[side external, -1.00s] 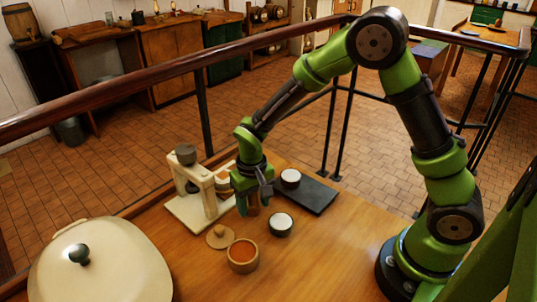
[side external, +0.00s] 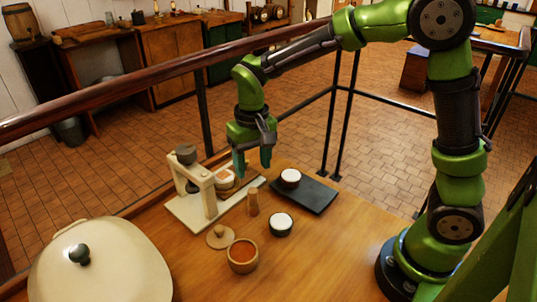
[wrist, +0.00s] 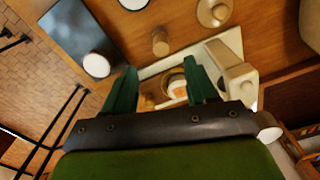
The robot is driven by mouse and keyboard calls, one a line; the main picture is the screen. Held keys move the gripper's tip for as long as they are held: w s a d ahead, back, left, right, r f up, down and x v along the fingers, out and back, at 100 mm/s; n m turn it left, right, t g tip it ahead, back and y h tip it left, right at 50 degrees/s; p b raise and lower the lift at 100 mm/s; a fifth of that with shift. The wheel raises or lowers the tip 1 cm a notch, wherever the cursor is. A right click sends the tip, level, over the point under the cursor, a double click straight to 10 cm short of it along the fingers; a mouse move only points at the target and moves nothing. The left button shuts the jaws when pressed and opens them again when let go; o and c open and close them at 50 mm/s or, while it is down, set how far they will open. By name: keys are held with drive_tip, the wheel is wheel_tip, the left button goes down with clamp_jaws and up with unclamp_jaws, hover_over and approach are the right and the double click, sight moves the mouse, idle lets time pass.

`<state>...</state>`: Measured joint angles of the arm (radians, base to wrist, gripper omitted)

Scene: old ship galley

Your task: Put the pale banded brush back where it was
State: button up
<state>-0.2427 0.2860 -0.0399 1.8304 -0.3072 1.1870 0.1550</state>
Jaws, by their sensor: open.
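A short, pale wooden upright piece (side external: 253,202), which I take to be the banded brush, stands on the table between the cream press stand and the dark tray. Its bands are too small to make out. It also shows in the wrist view (wrist: 160,42), beyond my fingertips. My gripper (side external: 253,170) is open above it and apart from it, with nothing clearly held. In the wrist view the two green fingers (wrist: 162,70) are spread.
The cream stand (side external: 207,195) with a dark knob and a bowl (side external: 225,180) is close left. A dark tray (side external: 316,195) holds a white-topped cup (side external: 290,177). Railing (side external: 110,98) runs behind.

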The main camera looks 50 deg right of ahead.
drive_tip(key=s+d+r+t+y, duration=0.1)
drive_tip(key=s+d+r+t, duration=0.1)
drive_tip(key=s+r, duration=0.3)
drive_tip(key=s+d+r+t, duration=0.3)
drive_tip(key=s+r+t, duration=0.2)
drive_tip(key=s, duration=0.5)
drive_tip(key=shift+s+r+m+y, duration=0.15)
drive_tip(key=shift+r+m+y, duration=0.1)
drive_tip(key=shift+m+y, duration=0.15)
